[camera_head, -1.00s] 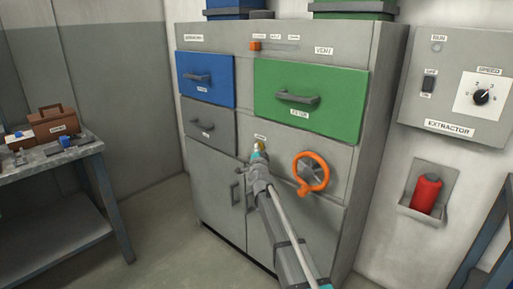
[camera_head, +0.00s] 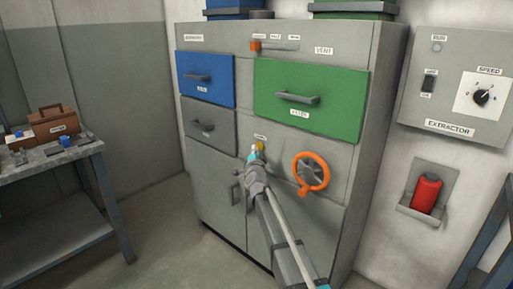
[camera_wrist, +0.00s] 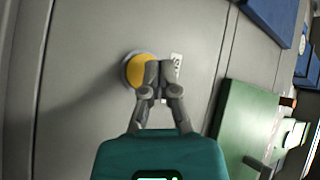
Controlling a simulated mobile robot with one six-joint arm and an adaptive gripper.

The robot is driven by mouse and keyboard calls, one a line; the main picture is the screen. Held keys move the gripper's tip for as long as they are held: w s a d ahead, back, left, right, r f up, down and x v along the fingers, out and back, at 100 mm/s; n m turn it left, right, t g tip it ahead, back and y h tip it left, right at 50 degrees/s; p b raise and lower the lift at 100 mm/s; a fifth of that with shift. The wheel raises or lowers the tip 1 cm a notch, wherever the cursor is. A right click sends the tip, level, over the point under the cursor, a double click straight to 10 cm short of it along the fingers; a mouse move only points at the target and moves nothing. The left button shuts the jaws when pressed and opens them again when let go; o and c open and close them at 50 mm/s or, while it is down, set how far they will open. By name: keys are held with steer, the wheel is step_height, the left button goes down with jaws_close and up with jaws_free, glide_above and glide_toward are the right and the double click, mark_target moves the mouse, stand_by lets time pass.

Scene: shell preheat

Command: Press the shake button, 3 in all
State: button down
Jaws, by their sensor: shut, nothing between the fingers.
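The shake button is a round yellow button (camera_head: 262,146) on the grey cabinet front, under a small white label. It also shows in the wrist view as a yellow disc (camera_wrist: 138,72) in a grey ring. My gripper (camera_head: 254,151) is shut and empty, with its tip just left of the button in the head view. In the wrist view my gripper's fingertips (camera_wrist: 158,72) overlap the right part of the disc and hide some of it. I cannot tell whether they touch it.
An orange handwheel (camera_head: 311,173) sits right of the button. A green drawer (camera_head: 310,85), a blue drawer (camera_head: 206,85) and a grey drawer (camera_head: 209,135) are above and left, all with handles. A workbench (camera_head: 45,165) stands at the left. The extractor panel (camera_head: 455,105) is at the right.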

steer(key=shift+s+a, duration=0.8)
steer(key=shift+s, duration=0.2)
steer(key=shift+s+a, duration=0.75)
steer(key=shift+s, duration=0.25)
stand_by(0.9)
steer(key=shift+d+f, duration=0.1)
